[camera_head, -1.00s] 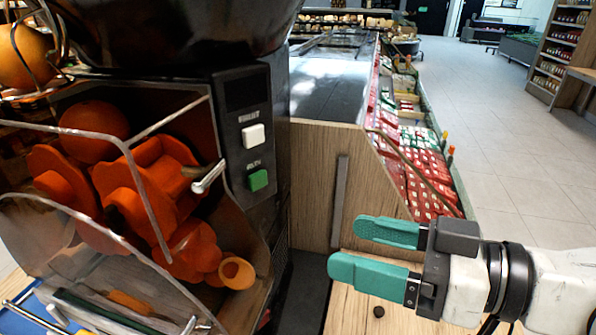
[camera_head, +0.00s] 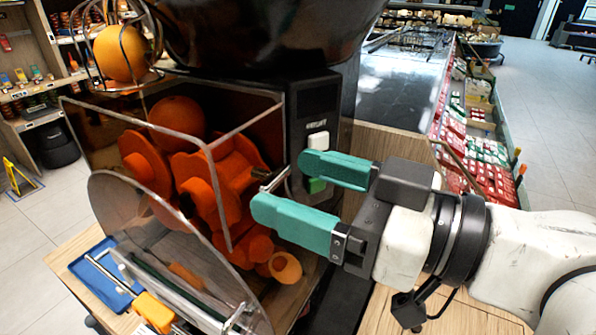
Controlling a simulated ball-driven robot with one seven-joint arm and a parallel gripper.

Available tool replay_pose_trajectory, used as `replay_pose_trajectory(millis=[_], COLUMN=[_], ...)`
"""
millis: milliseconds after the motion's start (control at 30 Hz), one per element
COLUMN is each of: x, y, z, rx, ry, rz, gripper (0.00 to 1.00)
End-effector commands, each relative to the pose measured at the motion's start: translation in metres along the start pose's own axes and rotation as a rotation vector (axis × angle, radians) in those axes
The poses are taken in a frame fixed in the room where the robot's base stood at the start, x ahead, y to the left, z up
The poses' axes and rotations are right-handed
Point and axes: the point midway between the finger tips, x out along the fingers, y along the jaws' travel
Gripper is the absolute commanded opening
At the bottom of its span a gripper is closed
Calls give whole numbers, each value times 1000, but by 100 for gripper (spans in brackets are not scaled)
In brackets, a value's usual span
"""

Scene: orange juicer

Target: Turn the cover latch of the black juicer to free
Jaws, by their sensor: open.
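The black juicer (camera_head: 320,90) stands at the left and middle of the view, with orange squeezing parts (camera_head: 205,175) behind a clear cover (camera_head: 150,225). The cover latch (camera_head: 272,181) is a small metal lever at the cover's right side, beside the button panel. My gripper (camera_head: 281,186) comes in from the right with its two teal fingers open. In the picture the latch end shows between the fingertips. I cannot tell whether either finger touches it. The upper finger partly hides the green button (camera_head: 316,186).
A white button (camera_head: 318,140) is on the juicer's panel. A wire basket holds an orange (camera_head: 120,52) at upper left. A blue tray (camera_head: 108,282) lies on the wooden counter (camera_head: 72,256). Product shelves stand behind on the right.

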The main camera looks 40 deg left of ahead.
Motion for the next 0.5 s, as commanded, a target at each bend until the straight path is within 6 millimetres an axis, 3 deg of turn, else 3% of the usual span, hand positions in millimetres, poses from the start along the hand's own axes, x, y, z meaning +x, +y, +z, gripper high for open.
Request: replay_pose_trajectory(millis=[400,500], x=[10,10], y=[0,0], z=[1,1], rx=[0,0], ry=[-1,-1], rz=[1,1], gripper=[74,66])
